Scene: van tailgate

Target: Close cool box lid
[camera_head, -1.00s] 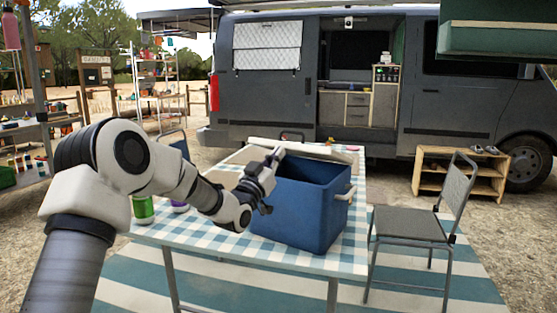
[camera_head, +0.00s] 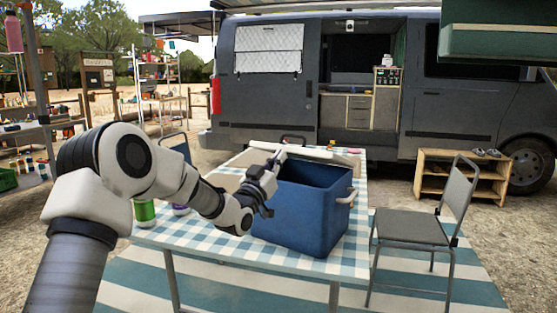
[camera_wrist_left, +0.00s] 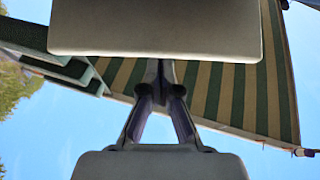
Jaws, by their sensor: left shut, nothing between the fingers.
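The blue cool box (camera_head: 305,220) stands open on the checked table, its dark inside visible from above. Its pale lid (camera_head: 310,153) shows as a narrow strip behind the back rim, standing open. My left gripper (camera_head: 280,156) is shut and empty at the box's back left, its tips close to the lid strip. I cannot tell whether they touch it. In the left wrist view the closed fingers (camera_wrist_left: 162,78) point towards the striped awning and sky. My right gripper is not in view.
The table (camera_head: 210,252) has a green can (camera_head: 144,211) and a purple item (camera_head: 180,209) left of the box, partly behind my arm. A folding chair (camera_head: 415,226) stands right of the table. The van (camera_head: 280,105) is behind.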

